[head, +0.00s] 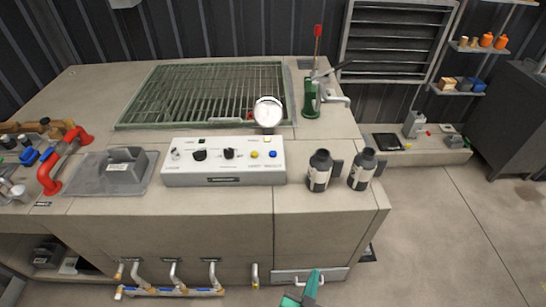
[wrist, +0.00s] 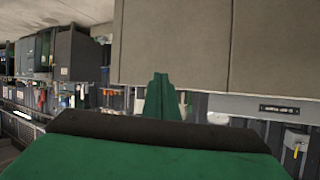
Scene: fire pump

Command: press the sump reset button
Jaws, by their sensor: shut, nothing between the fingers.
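A pale control panel (head: 224,172) stands on the bench top, left of two dark bottles. It carries black knobs, a yellow button (head: 254,154) and a blue button (head: 273,154) at its right end. Its labels are too small to read, so I cannot tell which control is the sump reset button. My gripper (head: 314,276) is at the bottom of the head view, in front of the bench and apart from the panel. Its green fingers are together and empty in the wrist view (wrist: 162,82). The panel is not visible in the wrist view.
Two dark bottles (head: 319,171) stand right of the panel. A round gauge (head: 267,112) rises behind it, near a green grate (head: 200,95) and a green valve (head: 311,98). A grey block (head: 126,164) and red pipe (head: 63,162) are left. Pipes (head: 172,273) project from the bench front.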

